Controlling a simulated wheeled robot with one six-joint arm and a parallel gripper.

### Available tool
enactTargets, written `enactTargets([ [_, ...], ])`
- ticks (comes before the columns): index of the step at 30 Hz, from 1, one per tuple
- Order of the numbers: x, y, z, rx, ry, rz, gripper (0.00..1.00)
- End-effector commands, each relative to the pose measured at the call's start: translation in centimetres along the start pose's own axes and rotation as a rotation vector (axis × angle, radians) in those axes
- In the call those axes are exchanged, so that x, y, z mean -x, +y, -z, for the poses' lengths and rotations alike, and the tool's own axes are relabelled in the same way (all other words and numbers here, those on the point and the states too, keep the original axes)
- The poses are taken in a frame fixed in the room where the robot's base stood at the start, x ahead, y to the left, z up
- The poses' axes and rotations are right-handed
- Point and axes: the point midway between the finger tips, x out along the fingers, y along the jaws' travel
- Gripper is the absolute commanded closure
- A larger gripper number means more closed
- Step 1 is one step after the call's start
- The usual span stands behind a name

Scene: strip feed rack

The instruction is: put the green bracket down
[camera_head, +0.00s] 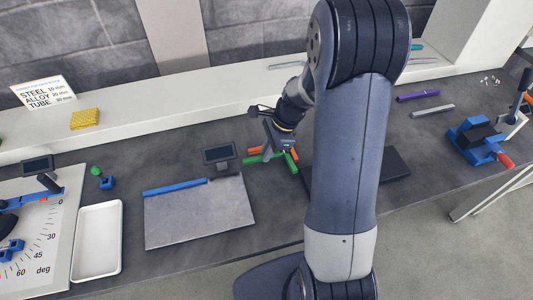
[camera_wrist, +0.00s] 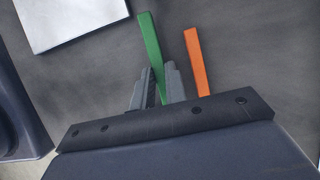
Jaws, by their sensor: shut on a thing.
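The green bracket (camera_wrist: 149,38) is between the two fingers of my gripper (camera_wrist: 160,82) in the wrist view, and its long arm sticks out past the fingertips. In the head view the green bracket (camera_head: 291,163) shows on both sides of my gripper (camera_head: 280,151), low over the dark bench. My gripper is shut on it. I cannot tell whether the bracket touches the bench. An orange bracket (camera_wrist: 195,62) lies just right of the green one in the wrist view, apart from it. The orange one also shows behind my gripper in the head view (camera_head: 256,151).
A grey plate (camera_head: 200,218) with a blue strip (camera_head: 175,187) on it lies left of my gripper. A small dark display (camera_head: 219,154) stands close by on the left. A white tray (camera_head: 97,240) is farther left. A blue vise (camera_head: 478,138) is at far right.

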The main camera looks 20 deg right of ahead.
Motion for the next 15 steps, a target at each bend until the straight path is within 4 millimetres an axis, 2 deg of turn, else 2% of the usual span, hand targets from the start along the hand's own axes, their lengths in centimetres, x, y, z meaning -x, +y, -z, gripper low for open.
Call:
enactTargets([
  [3, -1.31, 0.04, 0.54, -0.001, 0.000, -0.002, 1.00],
  [14, -1.73, 0.00, 0.72, 0.001, 0.000, 0.000, 1.00],
  [15, -1.67, 0.02, 0.70, 0.001, 0.001, -0.001, 0.84],
])
